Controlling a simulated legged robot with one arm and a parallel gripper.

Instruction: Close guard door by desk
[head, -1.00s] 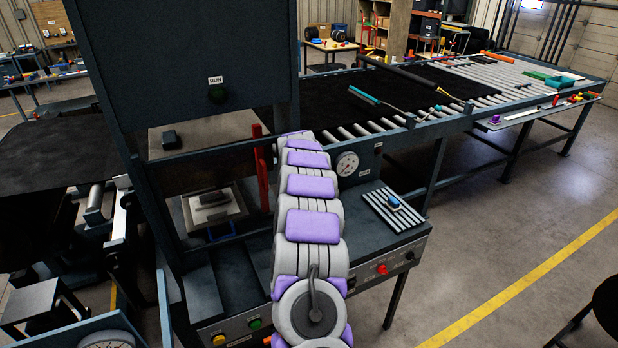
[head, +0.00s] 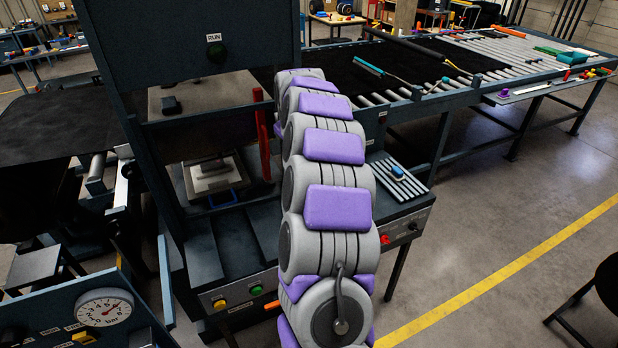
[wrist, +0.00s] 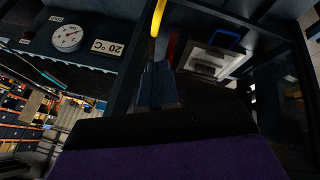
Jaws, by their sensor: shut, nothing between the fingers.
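The press (head: 200,58) stands with its front bay open, and I see a pale plate with a block (head: 212,174) inside. A red upright bar (head: 262,135) is at the bay's right side; a red piece also shows in the wrist view (wrist: 172,48). A yellow curved bar (wrist: 158,17), perhaps a door handle, is at the top of the wrist view, just beyond my gripper (wrist: 153,72). My gripper is shut and empty; I cannot tell whether it touches the bar. My arm hides it in the head view. I cannot clearly make out the guard door panel.
A slatted tray (head: 398,180) sits on the press's right ledge. A long roller table (head: 500,55) runs back right. A panel with a gauge (head: 103,308) is close at lower left. Floor with a yellow line (head: 500,268) is open at right.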

